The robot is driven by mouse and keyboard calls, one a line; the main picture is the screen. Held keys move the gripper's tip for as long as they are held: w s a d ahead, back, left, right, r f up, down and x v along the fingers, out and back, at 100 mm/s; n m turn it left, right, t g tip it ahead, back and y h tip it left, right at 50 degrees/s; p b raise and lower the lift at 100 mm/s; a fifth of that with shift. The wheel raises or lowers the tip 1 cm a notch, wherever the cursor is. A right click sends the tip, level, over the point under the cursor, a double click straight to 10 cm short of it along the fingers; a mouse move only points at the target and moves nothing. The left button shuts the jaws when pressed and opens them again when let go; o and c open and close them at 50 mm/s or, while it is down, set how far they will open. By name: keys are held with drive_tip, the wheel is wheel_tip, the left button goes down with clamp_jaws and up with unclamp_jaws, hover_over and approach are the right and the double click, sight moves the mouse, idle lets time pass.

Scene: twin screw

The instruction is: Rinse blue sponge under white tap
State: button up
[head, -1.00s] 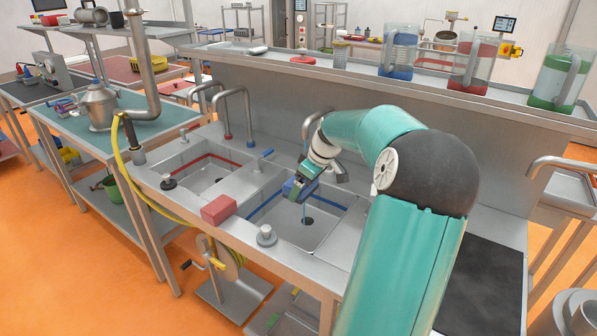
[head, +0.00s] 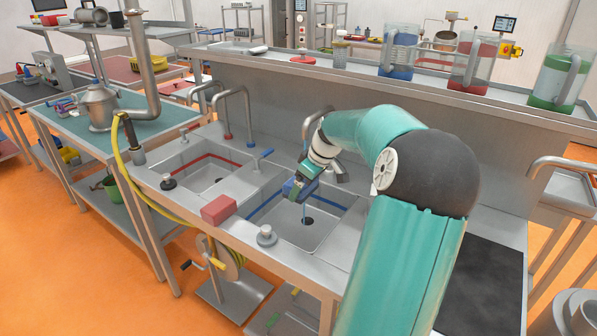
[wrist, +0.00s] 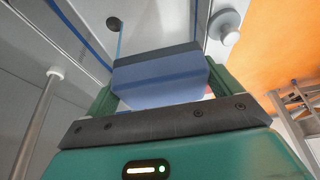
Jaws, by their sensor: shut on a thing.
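My gripper (head: 301,190) is shut on the blue sponge (wrist: 165,78) and holds it above the right-hand basin (head: 325,228), which has a blue band. In the head view the sponge (head: 293,189) is small and partly hidden by my gripper. A thin blue stream, looking like water, runs down from the sponge towards the dark drain (head: 308,221). A curved metal tap (head: 313,117) rises behind the basin, partly hidden by my arm. In the wrist view a grey tube with a white tip (wrist: 55,73) stands left of the sponge. I cannot tell whether it is the white tap.
A red block (head: 219,209) and a metal stopper (head: 267,236) sit on the sink's front edge. The left basin (head: 205,170) has a red band and is empty. A yellow hose (head: 122,160) hangs at the left. Jugs stand on the ledge behind.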

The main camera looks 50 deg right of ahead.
sight(303, 190)
drive_tip(key=shift+s+a+r, duration=1.65)
drive_tip(key=shift+a+r, duration=0.1)
drive_tip(key=shift+r, duration=0.2)
